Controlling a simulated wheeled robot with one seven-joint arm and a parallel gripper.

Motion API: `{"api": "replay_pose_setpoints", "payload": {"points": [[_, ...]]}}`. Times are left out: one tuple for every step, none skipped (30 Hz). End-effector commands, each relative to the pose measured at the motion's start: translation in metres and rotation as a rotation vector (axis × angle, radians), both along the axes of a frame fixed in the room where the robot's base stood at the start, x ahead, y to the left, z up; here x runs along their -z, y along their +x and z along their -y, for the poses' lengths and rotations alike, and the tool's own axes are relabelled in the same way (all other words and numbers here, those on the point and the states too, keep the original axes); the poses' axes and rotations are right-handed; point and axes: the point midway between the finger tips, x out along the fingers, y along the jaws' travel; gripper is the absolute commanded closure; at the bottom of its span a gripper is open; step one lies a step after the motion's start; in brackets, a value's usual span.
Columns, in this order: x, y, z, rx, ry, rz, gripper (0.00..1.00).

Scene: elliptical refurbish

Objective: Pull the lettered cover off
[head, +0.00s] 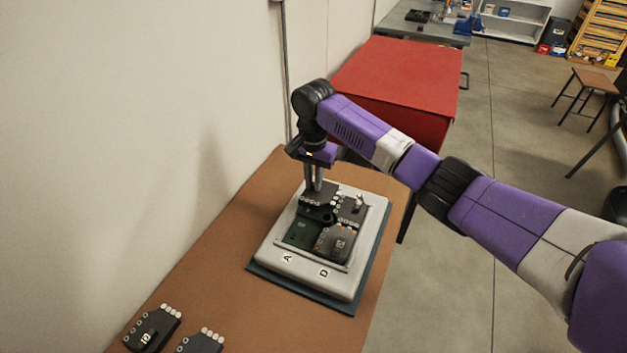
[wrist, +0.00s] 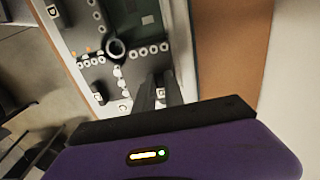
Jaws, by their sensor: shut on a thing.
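A light grey unit (head: 292,267) holds several dark modules and covers in its recessed middle. My gripper (head: 313,187) points straight down at the back left of the unit, shut on a dark cover (head: 319,200) with pale round studs along its edge. In the wrist view the fingers (wrist: 156,86) reach down onto this cover, beside a small white label (wrist: 160,92). The fingers hide part of the cover, so I cannot tell whether it is raised. Another dark cover (head: 337,243) with a white label sits at the front right. Front letters read A and D.
The unit lies on a dark blue mat (head: 345,306) on a brown table (head: 225,265). Two dark studded covers (head: 153,328) (head: 201,342) lie at the table's near left. A wall runs along the left. A red-topped table (head: 400,80) stands behind.

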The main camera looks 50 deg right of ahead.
Motion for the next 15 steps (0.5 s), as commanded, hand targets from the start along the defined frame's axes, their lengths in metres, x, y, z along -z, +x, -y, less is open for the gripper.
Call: {"api": "replay_pose_setpoints", "payload": {"points": [[-0.007,0.000,0.000,0.000,0.001,0.000,1.00],[-0.009,0.000,0.000,0.000,0.001,0.000,1.00],[-0.012,0.000,-0.001,0.000,0.001,0.000,1.00],[-0.014,0.000,-0.001,0.000,0.001,0.000,1.00],[-0.016,0.000,-0.001,0.000,0.002,-0.001,1.00],[-0.019,0.000,-0.001,0.000,0.002,-0.001,1.00],[-0.021,0.000,-0.001,0.000,0.002,-0.001,1.00],[-0.023,0.000,-0.001,0.000,0.002,0.000,1.00],[-0.026,0.000,-0.001,0.001,0.001,0.001,1.00],[-0.028,0.000,-0.001,0.001,0.001,0.000,1.00],[-0.030,0.000,0.000,0.001,0.001,0.000,1.00],[-0.033,0.000,-0.001,0.001,0.001,0.000,1.00],[-0.035,0.000,-0.001,0.001,0.001,0.000,1.00],[-0.037,0.000,-0.001,0.000,0.001,0.000,1.00],[-0.040,0.000,-0.001,0.000,0.001,0.000,1.00]]}}
